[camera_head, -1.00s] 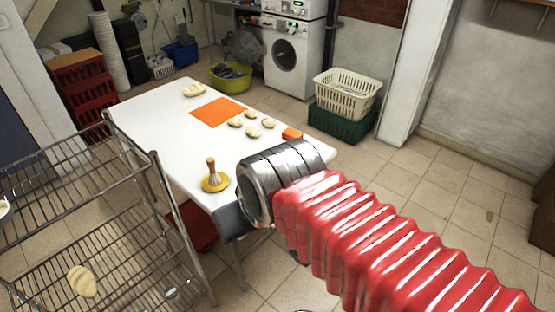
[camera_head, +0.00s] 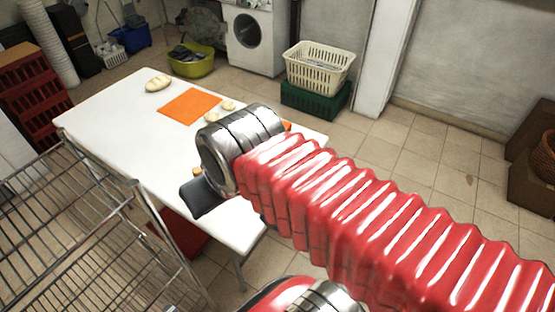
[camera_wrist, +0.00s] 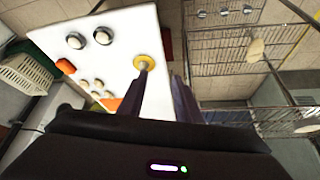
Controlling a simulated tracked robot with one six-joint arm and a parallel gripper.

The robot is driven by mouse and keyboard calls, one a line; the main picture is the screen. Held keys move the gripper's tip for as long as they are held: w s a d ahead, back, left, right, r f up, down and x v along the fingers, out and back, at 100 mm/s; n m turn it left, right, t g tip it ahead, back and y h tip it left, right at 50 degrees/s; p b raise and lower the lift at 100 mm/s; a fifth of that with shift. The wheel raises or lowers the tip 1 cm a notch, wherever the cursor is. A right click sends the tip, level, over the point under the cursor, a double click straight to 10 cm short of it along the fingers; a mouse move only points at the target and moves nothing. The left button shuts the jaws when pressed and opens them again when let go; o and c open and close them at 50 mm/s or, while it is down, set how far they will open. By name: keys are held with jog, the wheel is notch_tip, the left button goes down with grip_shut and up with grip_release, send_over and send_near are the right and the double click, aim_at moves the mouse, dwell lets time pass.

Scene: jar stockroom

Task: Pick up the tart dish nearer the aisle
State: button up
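Two small round pale dishes with dark rims, likely the tart dishes, lie side by side on the white table in the wrist view: the left dish (camera_wrist: 75,41) and the right dish (camera_wrist: 103,36). I cannot tell which is nearer the aisle. My gripper (camera_wrist: 162,75) is open and empty, with its two dark fingers apart. In that view the dishes lie to the left of the fingers. In the head view my arm hides the dishes, and only the dark gripper body (camera_head: 205,196) shows at the table's near edge.
A yellow dish with a brush (camera_wrist: 144,62) sits by the left fingertip. A wire rack (camera_head: 80,225) stands at the table's left. Buns (camera_head: 228,106) and an orange mat (camera_head: 190,106) lie on the white table (camera_head: 105,120). Baskets (camera_head: 318,68) stand behind.

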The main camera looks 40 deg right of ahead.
dwell(0.3)
